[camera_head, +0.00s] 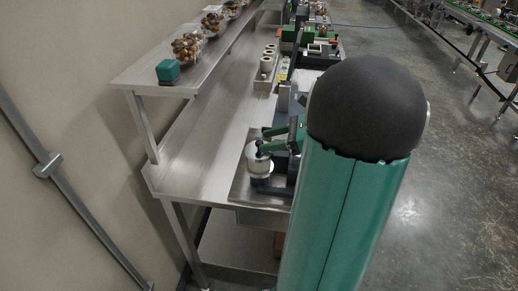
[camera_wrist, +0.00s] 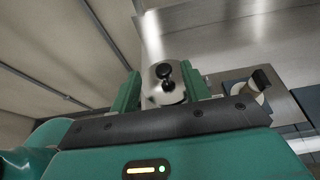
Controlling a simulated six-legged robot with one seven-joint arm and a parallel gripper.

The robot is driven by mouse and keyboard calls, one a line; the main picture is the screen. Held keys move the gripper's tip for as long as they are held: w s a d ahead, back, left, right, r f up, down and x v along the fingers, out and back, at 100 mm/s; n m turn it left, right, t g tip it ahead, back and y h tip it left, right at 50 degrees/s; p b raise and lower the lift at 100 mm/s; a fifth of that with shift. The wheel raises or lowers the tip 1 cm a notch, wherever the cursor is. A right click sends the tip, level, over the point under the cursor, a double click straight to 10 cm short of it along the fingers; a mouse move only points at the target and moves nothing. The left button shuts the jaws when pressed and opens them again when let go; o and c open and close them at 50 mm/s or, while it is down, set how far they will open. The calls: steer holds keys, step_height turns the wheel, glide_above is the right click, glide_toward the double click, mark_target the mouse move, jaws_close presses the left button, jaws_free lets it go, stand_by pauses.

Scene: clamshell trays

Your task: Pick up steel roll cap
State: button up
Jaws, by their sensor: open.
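The steel roll cap (camera_wrist: 165,95) is a round shiny disc with a black knob on top. In the wrist view it lies between the two green fingers of my gripper (camera_wrist: 163,79), with gaps on both sides. My gripper is open and holds nothing. In the head view the cap (camera_head: 259,164) is a pale steel round on a tray near the bench's front end. My gripper's green fingers (camera_head: 267,139) reach in at its upper right. How much height separates fingers and cap cannot be told. My arm hides the bench to the right.
A steel bench (camera_head: 195,150) runs away from me, with an upper shelf (camera_head: 165,70) holding a green box (camera_head: 168,70) and clear containers of brown items (camera_head: 187,46). A holder with several rolls (camera_head: 266,66) stands farther back. A dark-handled part (camera_wrist: 250,88) sits right of the cap.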

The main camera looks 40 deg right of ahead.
mark_target(259, 142)
steer(key=x, duration=0.5)
steer(key=shift+w+f, duration=0.25)
steer(key=shift+f, duration=0.05)
jaws_close()
